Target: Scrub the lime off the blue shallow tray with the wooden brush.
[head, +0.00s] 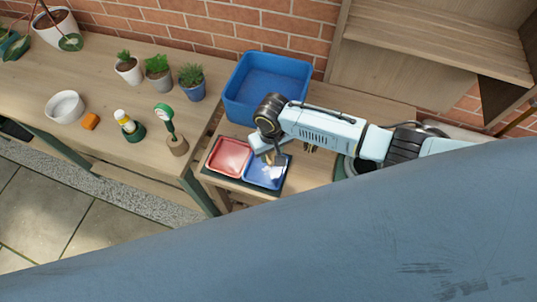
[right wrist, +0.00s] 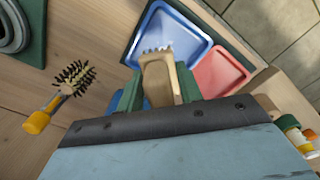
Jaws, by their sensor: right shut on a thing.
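The blue shallow tray (head: 265,182) lies on a dark mat on the low table, with whitish marks on its floor. It also shows in the right wrist view (right wrist: 188,24). My right gripper (head: 272,154) is over the tray's far part. In the right wrist view its green fingers (right wrist: 156,90) are shut on the wooden brush (right wrist: 157,78). The brush's pale bristles point at the blue tray; whether they touch it I cannot tell. The gripper hides part of the tray in the head view. My left gripper is not in view.
A red tray (head: 229,157) sits directly left of the blue one. A deep blue bin (head: 240,108) stands behind. A round bristle brush with a yellow handle (right wrist: 38,122) lies nearby. Potted plants, a white bowl (head: 65,107) and an orange block (head: 90,121) are on the left bench.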

